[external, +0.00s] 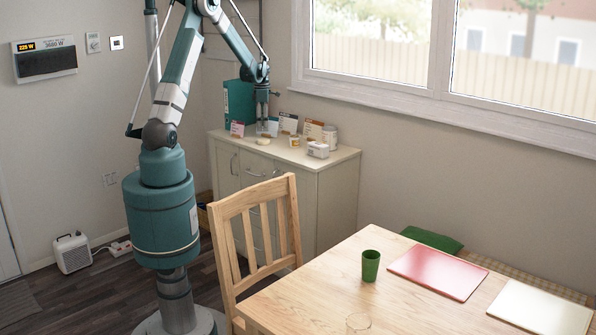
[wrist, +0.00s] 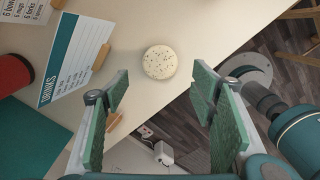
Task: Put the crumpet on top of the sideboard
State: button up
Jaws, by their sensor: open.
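The crumpet (external: 263,141) is a pale round disc lying flat on the top of the sideboard (external: 330,166), near its front edge. In the wrist view the crumpet (wrist: 160,62) is speckled and lies beyond my fingertips, between their lines, with nothing touching it.
A teal binder (external: 239,102) stands at the sideboard's back left. Several cards, small tubs and a white container (external: 318,150) stand along the top. A wooden chair (external: 254,220) and table (external: 330,262) stand in front. The sideboard's front right top is clear.

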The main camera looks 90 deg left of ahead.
jog(key=shift+r, duration=2.2)
